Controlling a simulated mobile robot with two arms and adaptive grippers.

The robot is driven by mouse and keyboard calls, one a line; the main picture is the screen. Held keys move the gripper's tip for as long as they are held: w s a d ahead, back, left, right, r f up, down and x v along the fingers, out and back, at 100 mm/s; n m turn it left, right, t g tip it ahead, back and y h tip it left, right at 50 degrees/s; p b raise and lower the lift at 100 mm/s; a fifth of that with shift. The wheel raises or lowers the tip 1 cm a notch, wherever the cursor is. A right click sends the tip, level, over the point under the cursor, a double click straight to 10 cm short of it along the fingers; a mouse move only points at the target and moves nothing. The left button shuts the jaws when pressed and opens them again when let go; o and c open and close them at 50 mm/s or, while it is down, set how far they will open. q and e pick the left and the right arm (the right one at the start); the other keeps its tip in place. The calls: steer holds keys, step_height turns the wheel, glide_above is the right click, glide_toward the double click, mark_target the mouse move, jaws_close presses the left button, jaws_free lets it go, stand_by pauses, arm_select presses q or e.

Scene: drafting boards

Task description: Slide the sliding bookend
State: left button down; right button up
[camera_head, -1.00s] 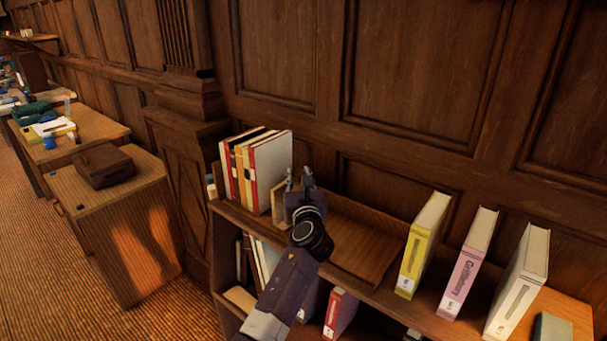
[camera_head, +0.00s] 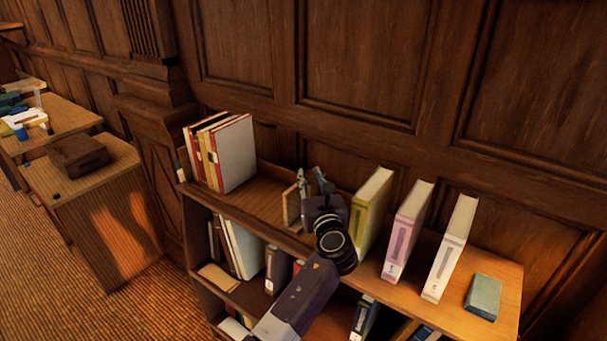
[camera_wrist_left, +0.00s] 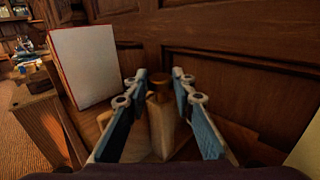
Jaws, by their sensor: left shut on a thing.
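The sliding bookend (camera_head: 291,207) is a light wooden upright on the top shelf. It stands apart from the row of books (camera_head: 236,155) to its left and near the yellow book (camera_head: 372,215) to its right. My left gripper (camera_head: 311,178) is at the bookend and shut on it. In the left wrist view, the bookend's wooden post (camera_wrist_left: 159,112) stands between the two fingers (camera_wrist_left: 160,82). The gripper and arm hide part of the bookend and shelf. My right gripper is not in view.
A pink book (camera_head: 408,232) and a white book (camera_head: 450,248) stand right of the yellow one, and a green book (camera_head: 483,296) lies flat. Bare shelf (camera_head: 264,199) lies left of the bookend. A panelled wall (camera_head: 350,60) rises behind.

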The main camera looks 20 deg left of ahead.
arm_select(q)
steer(key=c, duration=1.9)
jaws_free()
steer(key=shift+c, duration=0.2)
steer(key=v, duration=1.2)
steer(key=shift+d, duration=0.1)
